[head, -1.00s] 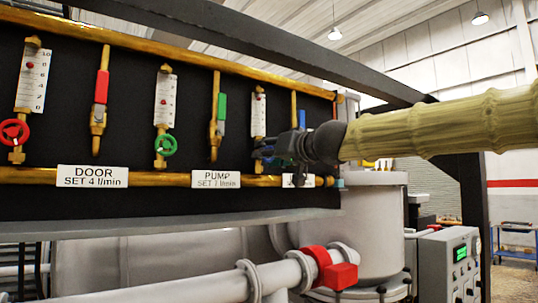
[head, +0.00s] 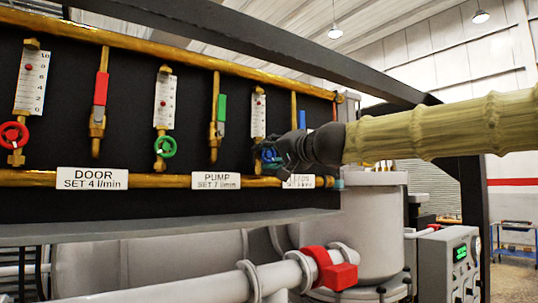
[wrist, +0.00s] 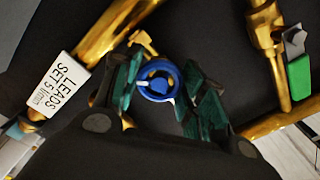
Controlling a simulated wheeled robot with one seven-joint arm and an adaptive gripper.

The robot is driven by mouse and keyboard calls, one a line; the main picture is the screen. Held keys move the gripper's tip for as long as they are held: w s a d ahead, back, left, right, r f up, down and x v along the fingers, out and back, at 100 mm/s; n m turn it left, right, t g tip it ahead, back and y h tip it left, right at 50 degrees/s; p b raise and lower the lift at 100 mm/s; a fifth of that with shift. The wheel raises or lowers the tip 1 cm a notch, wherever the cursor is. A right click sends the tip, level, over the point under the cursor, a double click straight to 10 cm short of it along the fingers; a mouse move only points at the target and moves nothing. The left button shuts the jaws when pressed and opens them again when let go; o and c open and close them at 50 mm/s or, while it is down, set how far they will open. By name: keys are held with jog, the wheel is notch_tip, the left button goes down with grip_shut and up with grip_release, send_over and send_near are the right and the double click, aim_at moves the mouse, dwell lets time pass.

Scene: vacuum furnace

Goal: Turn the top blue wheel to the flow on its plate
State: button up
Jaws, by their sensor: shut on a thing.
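The blue wheel (wrist: 158,82) sits between the two fingers of my gripper (wrist: 160,92) in the wrist view. In the head view the blue wheel (head: 268,155) shows only in part, with my gripper (head: 279,156) over its right side. My gripper is shut on the wheel.
The PUMP plate (head: 216,181) hangs on the lower brass pipe (head: 30,178). A green lever (wrist: 299,77) is near the gripper in the wrist view.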

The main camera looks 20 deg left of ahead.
jog(key=m, duration=0.7)
jog(key=shift+p, duration=0.4)
jog(key=m, duration=0.4)
jog(key=shift+m+p, duration=0.3)
jog(key=shift+m, duration=1.6)
jog(key=o, duration=1.1)
jog(key=shift+c, duration=0.2)
